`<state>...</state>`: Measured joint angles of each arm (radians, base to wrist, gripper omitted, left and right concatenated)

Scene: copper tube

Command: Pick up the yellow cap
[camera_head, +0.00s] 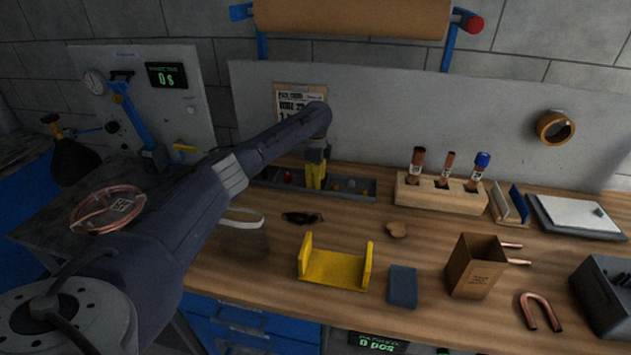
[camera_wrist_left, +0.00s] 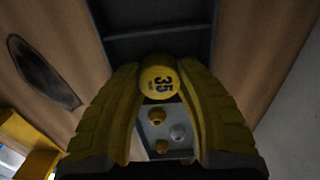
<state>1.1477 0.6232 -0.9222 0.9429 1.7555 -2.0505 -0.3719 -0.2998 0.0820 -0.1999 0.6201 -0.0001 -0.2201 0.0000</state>
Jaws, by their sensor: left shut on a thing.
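The yellow cap (camera_wrist_left: 159,79), with a dark "35" on its round face, sits between the two yellow fingers of my left gripper (camera_wrist_left: 160,92) in the left wrist view. The fingers are shut on it. In the head view my left gripper (camera_head: 316,178) points down over the grey compartment tray (camera_head: 362,197), and the cap is hidden there behind the fingers. Whether the cap touches the tray I cannot tell. My right gripper is not in view.
Small yellow and grey pieces (camera_wrist_left: 178,132) lie in the tray. Behind stands a grey panel (camera_head: 380,120). A wooden block (camera_head: 437,195) with tubes is to the right. A yellow cradle (camera_head: 334,270), blue block (camera_head: 402,285) and brown box (camera_head: 474,268) stand in front.

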